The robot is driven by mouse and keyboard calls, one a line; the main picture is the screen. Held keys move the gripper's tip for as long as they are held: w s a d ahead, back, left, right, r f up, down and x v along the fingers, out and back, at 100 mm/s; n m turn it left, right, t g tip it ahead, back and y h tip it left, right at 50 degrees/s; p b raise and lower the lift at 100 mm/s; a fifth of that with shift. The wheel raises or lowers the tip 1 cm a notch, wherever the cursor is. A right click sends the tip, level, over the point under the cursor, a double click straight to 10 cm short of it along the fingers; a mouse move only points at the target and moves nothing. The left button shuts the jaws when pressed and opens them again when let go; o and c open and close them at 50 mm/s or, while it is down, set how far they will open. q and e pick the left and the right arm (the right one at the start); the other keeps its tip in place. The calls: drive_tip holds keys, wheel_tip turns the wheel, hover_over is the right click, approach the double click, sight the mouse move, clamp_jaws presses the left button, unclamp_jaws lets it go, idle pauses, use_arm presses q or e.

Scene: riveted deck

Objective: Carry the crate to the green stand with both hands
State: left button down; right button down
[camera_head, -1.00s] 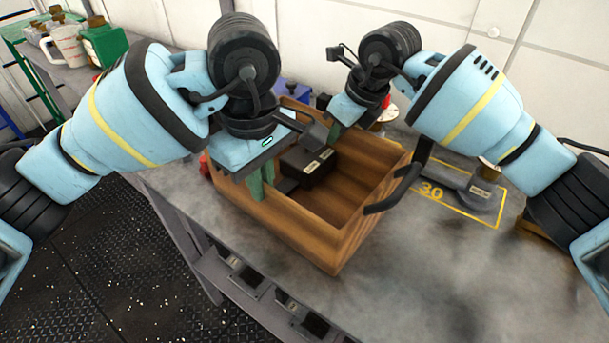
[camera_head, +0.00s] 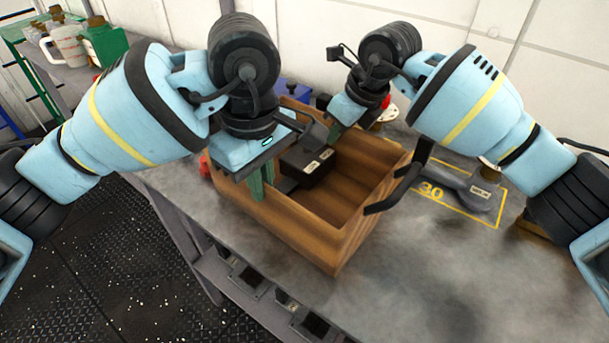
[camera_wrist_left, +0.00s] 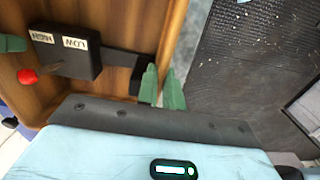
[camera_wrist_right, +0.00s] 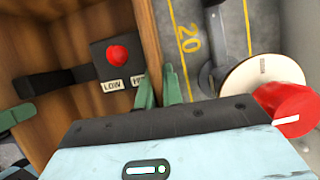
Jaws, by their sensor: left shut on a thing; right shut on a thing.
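The wooden crate (camera_head: 345,238) is an open brown box with black handles (camera_head: 400,187), standing or held low over the grey table; a gap beneath cannot be judged. A green frame (camera_head: 22,30) stands at the far left.
The grey table (camera_head: 440,270) is clear at the front right. A jug (camera_head: 66,45) and a green container (camera_head: 104,43) stand at the back left. A wall is behind; dark floor lies left.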

use_arm(q)
drive_tip(key=shift+r, duration=0.2)
use_arm(e)
drive_tip(key=shift+r, duration=0.25)
